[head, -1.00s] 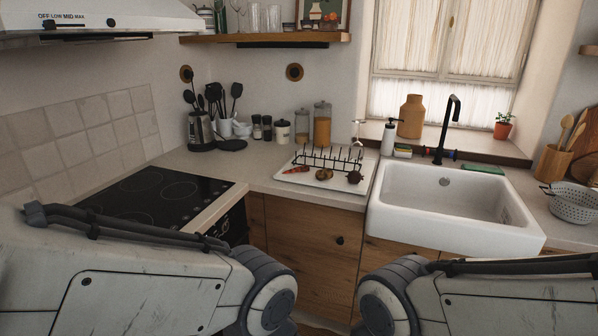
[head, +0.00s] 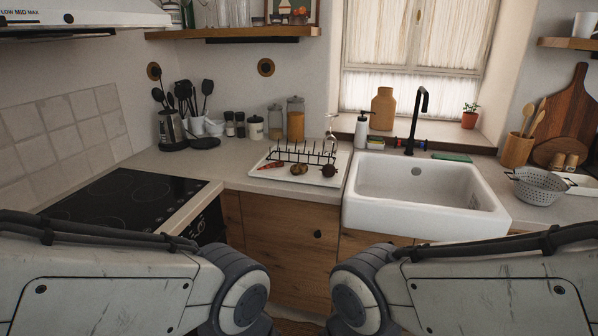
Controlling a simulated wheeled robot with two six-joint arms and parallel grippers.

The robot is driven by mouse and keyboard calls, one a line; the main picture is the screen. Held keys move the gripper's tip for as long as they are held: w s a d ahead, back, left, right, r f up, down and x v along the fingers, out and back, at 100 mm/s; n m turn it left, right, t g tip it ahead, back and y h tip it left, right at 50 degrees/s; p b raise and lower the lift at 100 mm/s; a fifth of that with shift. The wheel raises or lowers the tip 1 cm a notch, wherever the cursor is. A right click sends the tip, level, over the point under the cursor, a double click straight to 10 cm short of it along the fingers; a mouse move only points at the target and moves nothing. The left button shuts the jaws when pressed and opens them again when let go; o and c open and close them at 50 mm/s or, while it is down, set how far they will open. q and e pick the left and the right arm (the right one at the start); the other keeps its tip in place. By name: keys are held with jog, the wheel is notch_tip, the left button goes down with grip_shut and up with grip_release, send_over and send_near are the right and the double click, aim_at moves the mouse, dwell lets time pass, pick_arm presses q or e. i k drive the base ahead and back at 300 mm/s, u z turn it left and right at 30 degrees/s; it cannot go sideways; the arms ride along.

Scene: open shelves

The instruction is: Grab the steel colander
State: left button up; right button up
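The steel colander (head: 539,186) is a grey, perforated bowl with handles. It sits on the countertop to the right of the white sink, in the right part of the head view. A white dish lies beside it, at its right. My two arms show at the bottom of the view, folded, with only their links and joints visible. Both grippers are out of the picture, and nothing of mine is near the colander.
The white sink (head: 426,195) is left of the colander. A utensil pot (head: 516,150) and cutting boards (head: 567,115) stand behind it. A drying rack tray (head: 262,170) and the black cooktop (head: 105,198) are further left. Bare counter lies in front of the colander.

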aim_at(533, 186)
jog(key=z, duration=1.65)
jog(key=i, duration=2.45)
jog(key=u, duration=0.55)
